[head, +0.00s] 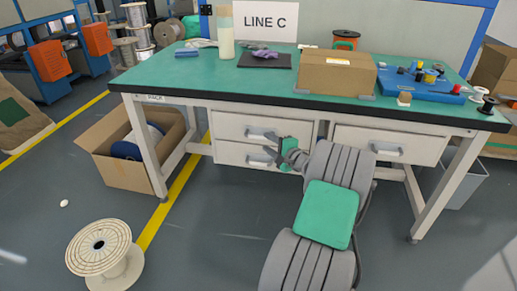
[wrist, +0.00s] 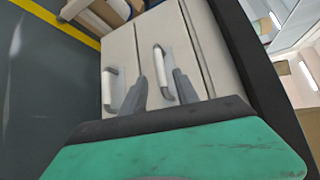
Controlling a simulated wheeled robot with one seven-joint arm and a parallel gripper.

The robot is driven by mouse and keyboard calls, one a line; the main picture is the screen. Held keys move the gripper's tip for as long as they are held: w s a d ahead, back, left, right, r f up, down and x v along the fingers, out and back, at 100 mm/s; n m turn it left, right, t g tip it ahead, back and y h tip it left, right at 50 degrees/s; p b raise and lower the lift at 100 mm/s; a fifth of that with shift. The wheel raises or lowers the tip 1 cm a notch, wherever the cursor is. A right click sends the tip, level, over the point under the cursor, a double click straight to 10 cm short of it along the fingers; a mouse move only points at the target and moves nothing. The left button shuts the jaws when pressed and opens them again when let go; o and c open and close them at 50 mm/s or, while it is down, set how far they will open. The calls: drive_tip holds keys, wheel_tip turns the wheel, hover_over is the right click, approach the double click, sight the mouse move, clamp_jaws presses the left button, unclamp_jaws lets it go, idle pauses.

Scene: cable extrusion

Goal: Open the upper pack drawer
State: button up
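The upper pack drawer (head: 230,125) is white and sits at the top of the left stack under the bench. It looks shut. Its pale bar handle (head: 256,133) also shows in the wrist view (wrist: 160,70). The lower drawer (head: 229,153) below it looks shut too; its handle (wrist: 107,90) is left of my gripper in the wrist view. My gripper (wrist: 158,82) is open and empty in front of the drawers. Its fingers appear on either side of the upper handle in the wrist view. I cannot tell whether they touch it.
The green-topped bench (head: 200,72) overhangs the drawers with a dark edge. A separate drawer (head: 420,145) is at the right. A cardboard box (head: 125,175) stands by the left bench leg, and a cable spool (head: 105,255) stands on the floor at front left.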

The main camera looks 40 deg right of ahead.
sight(260, 138)
drive_tip(key=b+x, duration=0.2)
drive_tip(key=x, duration=0.4)
drive_tip(key=shift+w+a+f, duration=0.1)
drive_tip(key=shift+a, duration=0.05)
drive_tip(key=shift+w, duration=0.35)
clamp_jaws()
idle(0.8)
